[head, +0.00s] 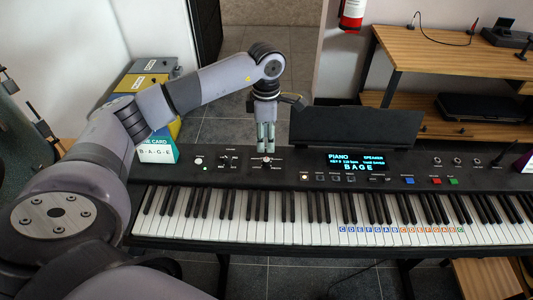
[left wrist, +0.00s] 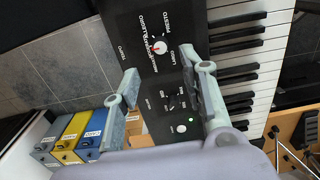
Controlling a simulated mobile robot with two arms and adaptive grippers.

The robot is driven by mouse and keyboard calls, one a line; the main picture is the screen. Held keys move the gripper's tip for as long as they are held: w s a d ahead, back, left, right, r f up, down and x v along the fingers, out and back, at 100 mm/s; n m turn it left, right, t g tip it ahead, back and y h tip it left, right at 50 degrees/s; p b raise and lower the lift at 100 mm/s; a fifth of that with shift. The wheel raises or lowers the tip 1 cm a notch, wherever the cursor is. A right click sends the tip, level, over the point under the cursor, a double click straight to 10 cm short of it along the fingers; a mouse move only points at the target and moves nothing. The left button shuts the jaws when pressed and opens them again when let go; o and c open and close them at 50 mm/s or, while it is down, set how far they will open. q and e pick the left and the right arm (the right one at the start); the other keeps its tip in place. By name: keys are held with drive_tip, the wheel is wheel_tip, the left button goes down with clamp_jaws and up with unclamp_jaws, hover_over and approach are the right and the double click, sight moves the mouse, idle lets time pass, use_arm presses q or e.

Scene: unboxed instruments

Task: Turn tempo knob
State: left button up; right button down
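The tempo knob (left wrist: 159,47) is a small white round knob with a red mark on the black piano panel. The words TEMPO, LARGO and PRESTO are printed around it in the left wrist view. In the head view the knob (head: 267,160) sits on the left part of the keyboard's panel. My left gripper (head: 265,147) points down just above the knob. In the left wrist view its two fingers (left wrist: 162,72) are apart with nothing between them, and the knob lies beyond the tips. I cannot tell if a tip touches the panel. My right gripper is in neither view.
The digital piano (head: 330,232) spans the front, with a lit display (head: 357,163) and a dark music rest (head: 350,126) behind the panel. A card reading B-A-G-E (head: 156,151) and several coloured boxes (head: 150,66) stand at left. A wooden desk (head: 440,52) is at back right.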

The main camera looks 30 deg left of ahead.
sight(266, 159)
use_arm(q)
wheel_tip(266, 159, down, 8)
drive_tip(key=shift+f+p, duration=0.1)
drive_tip(key=shift+p, duration=0.5)
clamp_jaws()
